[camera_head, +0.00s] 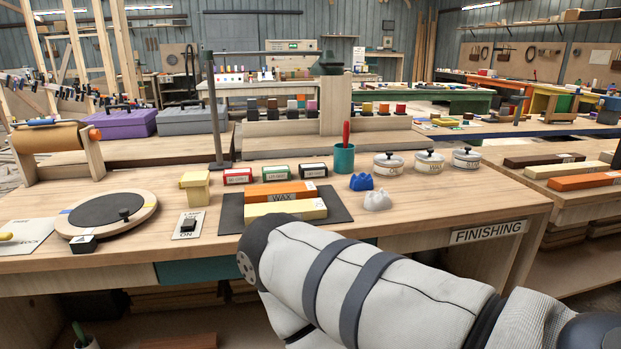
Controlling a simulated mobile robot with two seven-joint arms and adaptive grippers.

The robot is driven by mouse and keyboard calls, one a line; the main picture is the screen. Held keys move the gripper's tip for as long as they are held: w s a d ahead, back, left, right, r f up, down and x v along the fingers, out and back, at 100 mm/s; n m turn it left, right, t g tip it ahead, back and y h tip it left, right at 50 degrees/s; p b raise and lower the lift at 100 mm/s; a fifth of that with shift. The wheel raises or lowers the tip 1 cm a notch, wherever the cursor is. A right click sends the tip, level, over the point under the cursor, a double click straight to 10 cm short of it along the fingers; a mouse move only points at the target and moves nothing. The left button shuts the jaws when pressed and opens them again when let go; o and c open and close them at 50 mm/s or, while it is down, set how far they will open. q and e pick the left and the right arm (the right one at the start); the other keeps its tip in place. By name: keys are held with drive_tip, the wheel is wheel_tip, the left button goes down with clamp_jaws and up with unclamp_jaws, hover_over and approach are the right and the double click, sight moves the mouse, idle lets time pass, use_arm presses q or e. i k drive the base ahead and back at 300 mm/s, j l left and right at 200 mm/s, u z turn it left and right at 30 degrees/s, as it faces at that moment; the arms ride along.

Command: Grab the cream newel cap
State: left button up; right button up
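A cream block-shaped piece (195,187), which looks like the newel cap, stands upright on the wooden bench (150,262). It has a wide square top over a narrower body. It sits between the round turntable and the row of small labelled boxes, and nothing touches it. A thick padded arm of mine crosses the lower right of the head view. Its dark rounded end is in front of the bench's front edge, below and right of the cream piece. No gripper fingers show; both grippers are out of view.
Right are a dark mat (339,205) with wax bars, small boxes (238,176), a teal cup (344,158) and white lidded pots (389,163). A grey post (214,120) rises behind.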

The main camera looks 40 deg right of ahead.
sight(195, 184)
drive_tip(key=l+z, duration=0.1)
drive_tip(key=z, duration=0.65)
